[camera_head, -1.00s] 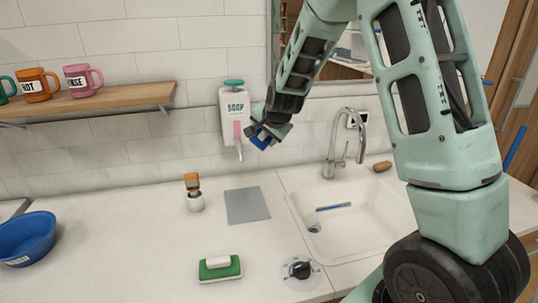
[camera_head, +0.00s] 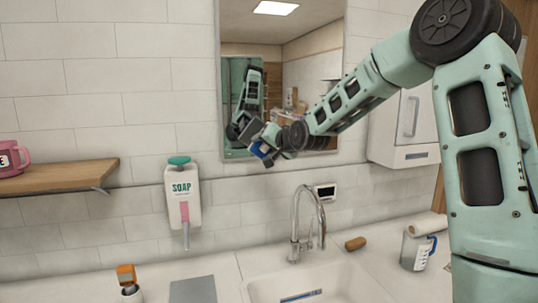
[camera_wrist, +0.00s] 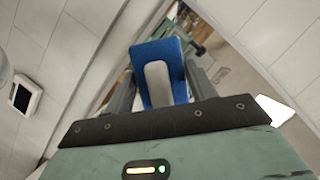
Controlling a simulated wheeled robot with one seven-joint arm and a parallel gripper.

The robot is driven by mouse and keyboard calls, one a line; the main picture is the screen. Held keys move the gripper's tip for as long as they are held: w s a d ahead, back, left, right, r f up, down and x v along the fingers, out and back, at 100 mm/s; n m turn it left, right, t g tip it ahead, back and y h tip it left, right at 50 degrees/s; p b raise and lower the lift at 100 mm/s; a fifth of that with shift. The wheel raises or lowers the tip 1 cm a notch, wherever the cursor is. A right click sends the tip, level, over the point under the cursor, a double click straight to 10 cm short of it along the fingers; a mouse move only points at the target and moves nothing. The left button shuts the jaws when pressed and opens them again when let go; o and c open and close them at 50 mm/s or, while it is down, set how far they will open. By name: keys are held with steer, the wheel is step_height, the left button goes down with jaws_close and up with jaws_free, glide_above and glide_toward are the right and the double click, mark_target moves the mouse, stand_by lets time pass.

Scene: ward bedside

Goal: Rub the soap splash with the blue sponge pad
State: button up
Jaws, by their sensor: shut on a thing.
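My gripper (camera_head: 268,143) is raised in front of the lower left part of the wall mirror (camera_head: 310,75). It is shut on the blue sponge pad (camera_head: 262,151). In the wrist view the blue pad (camera_wrist: 178,60) with its pale grip (camera_wrist: 157,84) sits between the two fingers. I cannot tell whether the pad touches the mirror. I cannot make out a soap splash in either view; the arm and gripper cover part of the glass.
A soap dispenser (camera_head: 183,198) hangs on the wall at left. A white cabinet (camera_head: 390,125) stands right of the mirror.

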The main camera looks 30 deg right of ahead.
steer(key=shift+w+d+p, duration=0.1)
steer(key=shift+w+d, duration=0.15)
steer(key=shift+w, duration=0.7)
steer(key=shift+w+d+p, duration=0.15)
steer(key=shift+w+d, duration=0.15)
steer(key=shift+w, duration=0.65)
steer(key=shift+w+d+p, duration=0.1)
steer(key=shift+w+d, duration=0.15)
steer(key=shift+w, duration=0.7)
steer(key=shift+w+d, duration=0.15)
steer(key=shift+w, duration=0.35)
steer(key=shift+w+d, duration=0.15)
steer(key=shift+w, duration=0.35)
steer(key=shift+d, duration=0.1)
steer(key=shift+s+d+r+p, duration=1)
steer(key=shift+s+d+p, duration=0.95)
steer(key=shift+d+p, duration=3.25)
steer(key=w+a+b, duration=0.4)
steer(key=a+b, duration=0.5)
steer(key=a, duration=0.1)
steer(key=shift+a+b, duration=0.3)
steer(key=shift+b, duration=0.1)
